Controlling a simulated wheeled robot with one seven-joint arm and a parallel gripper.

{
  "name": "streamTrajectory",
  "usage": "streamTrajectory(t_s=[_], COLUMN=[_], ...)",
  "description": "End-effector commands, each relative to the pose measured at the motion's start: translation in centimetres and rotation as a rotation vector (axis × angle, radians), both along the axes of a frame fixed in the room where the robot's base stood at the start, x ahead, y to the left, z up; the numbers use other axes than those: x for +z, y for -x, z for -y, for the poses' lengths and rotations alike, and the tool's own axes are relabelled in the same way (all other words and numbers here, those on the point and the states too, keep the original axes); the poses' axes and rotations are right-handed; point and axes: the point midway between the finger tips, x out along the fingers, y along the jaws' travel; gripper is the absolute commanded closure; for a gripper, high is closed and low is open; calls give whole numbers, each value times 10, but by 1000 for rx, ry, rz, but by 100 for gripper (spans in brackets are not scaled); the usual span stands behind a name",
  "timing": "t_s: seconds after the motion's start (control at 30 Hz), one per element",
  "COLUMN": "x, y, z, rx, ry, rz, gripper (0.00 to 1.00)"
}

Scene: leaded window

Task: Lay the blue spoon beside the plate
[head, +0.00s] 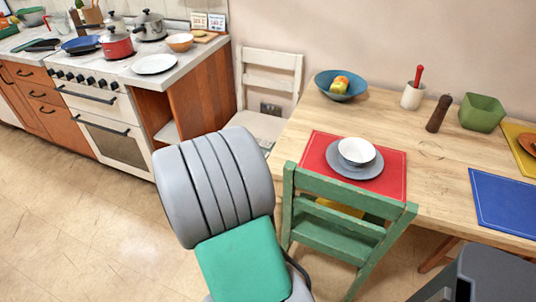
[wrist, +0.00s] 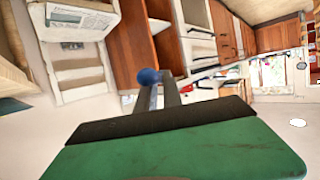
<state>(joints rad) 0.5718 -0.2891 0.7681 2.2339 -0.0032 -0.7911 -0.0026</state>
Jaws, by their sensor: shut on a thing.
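A grey plate (head: 338,164) with a white bowl (head: 357,151) on it sits on a red placemat (head: 312,152) on the wooden table. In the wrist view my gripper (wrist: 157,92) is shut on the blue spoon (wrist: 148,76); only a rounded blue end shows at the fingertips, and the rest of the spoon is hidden. In the head view my grey and green arm fills the lower middle, left of the table, and the gripper and spoon do not show.
A green chair (head: 340,228) stands at the table's near side, in front of the red mat. A blue bowl with fruit (head: 326,87), a utensil cup (head: 411,98), a pepper mill (head: 438,115) and a green bowl (head: 482,112) stand behind. Bare wood lies right of the red mat.

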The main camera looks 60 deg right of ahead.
Motion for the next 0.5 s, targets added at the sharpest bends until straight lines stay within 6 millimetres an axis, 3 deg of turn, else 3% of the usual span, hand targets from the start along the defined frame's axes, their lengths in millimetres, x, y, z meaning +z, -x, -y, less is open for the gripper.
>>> streamTrajectory(t_s=[0.03,0.1,0.27,0.4,0.5], x=[-20,-33,-53,-53,-31], y=[12,28,69,103,118], z=[29,68,150,212,252], rx=[-65,-150,-343,-512,-636], ry=[-3,-1,2,3,7], rz=[-3,-2,0,1,6], gripper=[100,100,100,100,100])
